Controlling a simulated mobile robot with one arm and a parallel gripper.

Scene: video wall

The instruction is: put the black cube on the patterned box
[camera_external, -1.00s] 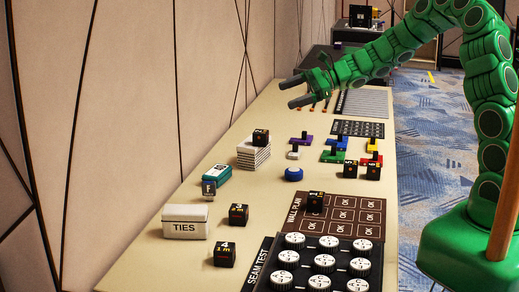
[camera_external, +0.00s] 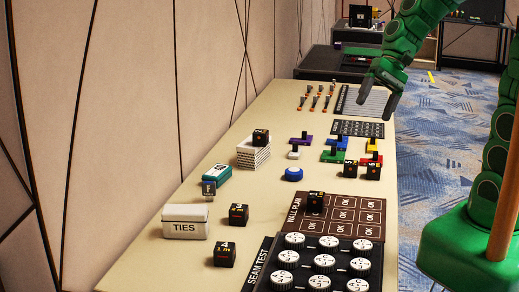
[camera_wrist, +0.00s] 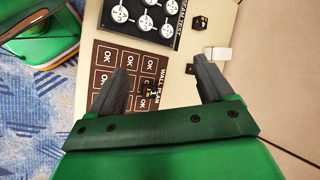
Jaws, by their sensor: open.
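Several black cubes with small markings stand on the long table. One is on the brown WALL PLAN board (camera_external: 340,231), a cube (camera_external: 314,201) also seen in the wrist view (camera_wrist: 148,89). Two stand near the front left, a cube (camera_external: 238,214) and a cube (camera_external: 224,254). Another cube (camera_external: 260,138) rests on a white layered stack (camera_external: 254,156). Two more sit by the coloured pieces (camera_external: 350,170). I cannot tell which cube or box the task means; a teal box (camera_external: 216,174) has a pale label. My gripper (camera_external: 376,103) is open and empty, above the table's far right; its fingers (camera_wrist: 162,65) show apart.
A white TIES box (camera_external: 185,222) stands at the left. A black board of white dials (camera_external: 322,264) lies at the front. A blue round piece (camera_external: 293,174) and small orange-tipped items (camera_external: 315,98) lie farther back. The wall borders the table's left side.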

